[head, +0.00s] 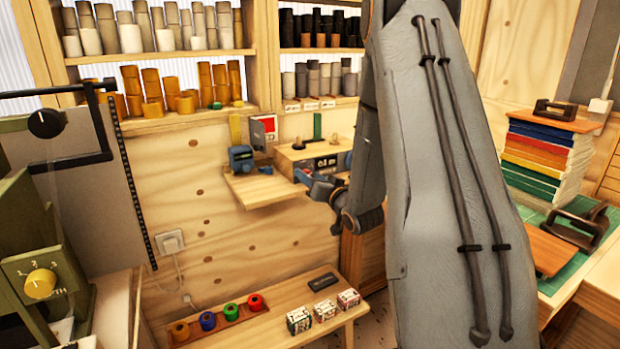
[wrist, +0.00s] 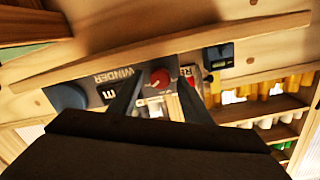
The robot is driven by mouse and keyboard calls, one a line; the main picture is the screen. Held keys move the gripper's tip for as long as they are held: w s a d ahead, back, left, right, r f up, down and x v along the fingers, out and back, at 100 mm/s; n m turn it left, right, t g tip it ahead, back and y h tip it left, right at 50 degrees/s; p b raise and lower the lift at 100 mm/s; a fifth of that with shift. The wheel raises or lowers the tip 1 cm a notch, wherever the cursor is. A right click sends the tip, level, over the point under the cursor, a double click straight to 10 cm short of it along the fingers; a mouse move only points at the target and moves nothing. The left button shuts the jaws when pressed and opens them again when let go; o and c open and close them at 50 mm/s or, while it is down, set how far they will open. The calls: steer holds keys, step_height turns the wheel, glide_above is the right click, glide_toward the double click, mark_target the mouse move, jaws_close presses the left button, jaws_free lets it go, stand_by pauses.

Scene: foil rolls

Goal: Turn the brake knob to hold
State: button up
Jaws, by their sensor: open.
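A red round knob (wrist: 160,78) shows in the wrist view on the dark panel of a machine lettered WINDER (wrist: 113,76), which appears upside down. I cannot read a brake or hold mark there, so I cannot be sure that this is the brake knob. My gripper (wrist: 168,88) is open, with one dark finger on each side of the red knob in the picture. Whether the fingers touch it I cannot tell. In the head view my gripper (head: 312,183) is small, in front of the wooden-topped winder box (head: 312,165); the knob is hidden there.
A wooden shelf (head: 262,190) with a blue device (head: 241,157) is left of the gripper. A green machine has a yellow numbered knob (head: 40,283); a black knob (head: 46,124) is above it. A low bench (head: 270,327) holds coloured rolls and small boxes.

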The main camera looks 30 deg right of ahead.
steer(key=s+b, duration=0.1)
steer(key=s, duration=0.6)
steer(key=shift+b, duration=0.4)
steer(key=shift+r, duration=0.1)
